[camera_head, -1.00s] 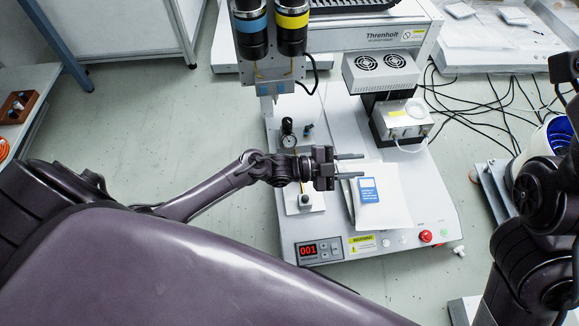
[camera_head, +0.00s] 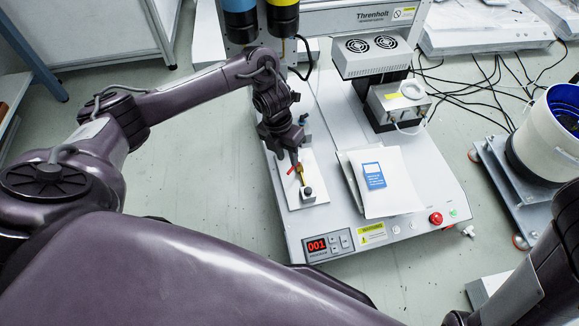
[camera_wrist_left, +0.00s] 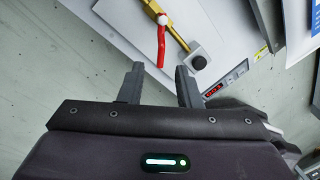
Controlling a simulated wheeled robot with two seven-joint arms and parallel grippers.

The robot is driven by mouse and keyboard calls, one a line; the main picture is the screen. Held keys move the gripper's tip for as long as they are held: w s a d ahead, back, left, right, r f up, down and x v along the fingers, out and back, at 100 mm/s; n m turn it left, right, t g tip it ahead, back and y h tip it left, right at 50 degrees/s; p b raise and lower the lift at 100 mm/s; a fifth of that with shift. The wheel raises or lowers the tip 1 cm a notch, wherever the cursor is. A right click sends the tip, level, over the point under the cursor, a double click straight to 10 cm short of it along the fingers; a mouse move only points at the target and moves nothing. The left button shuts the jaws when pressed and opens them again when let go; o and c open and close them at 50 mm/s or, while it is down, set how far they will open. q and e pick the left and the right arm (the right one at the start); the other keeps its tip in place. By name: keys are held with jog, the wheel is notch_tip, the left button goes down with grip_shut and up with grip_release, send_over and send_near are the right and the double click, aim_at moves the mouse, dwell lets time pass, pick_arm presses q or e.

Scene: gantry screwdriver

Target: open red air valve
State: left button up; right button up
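The air valve has a brass body (camera_head: 302,177) and a red lever handle (camera_head: 292,169), on a white plate (camera_head: 318,186) at the machine's left side. My left gripper (camera_head: 288,158) is just above the valve, pointing down. In the left wrist view, the fingers (camera_wrist_left: 160,72) are open and apart. There the red handle (camera_wrist_left: 161,46) runs from the brass body (camera_wrist_left: 176,32) toward the gap between the fingertips. Its free end lies near the tips; contact is not clear. My right gripper is out of view; only part of the right arm shows.
A black-topped fitting (camera_head: 308,191) stands at the valve's near end. White sheets with a blue card (camera_head: 373,176) lie right of it. A red button (camera_head: 435,218) and a display (camera_head: 317,245) line the machine's front edge. Yellow and blue canisters (camera_head: 283,18) hang behind.

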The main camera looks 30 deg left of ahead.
aim_at(291, 169)
pick_arm(q)
jog(key=shift+d+f+b, duration=0.2)
jog(key=shift+f+b, duration=0.35)
jog(key=shift+f, duration=0.4)
jog(key=shift+d+f+b, duration=0.2)
jog(key=shift+f+b, duration=0.3)
jog(key=shift+f, duration=0.4)
grip_shut()
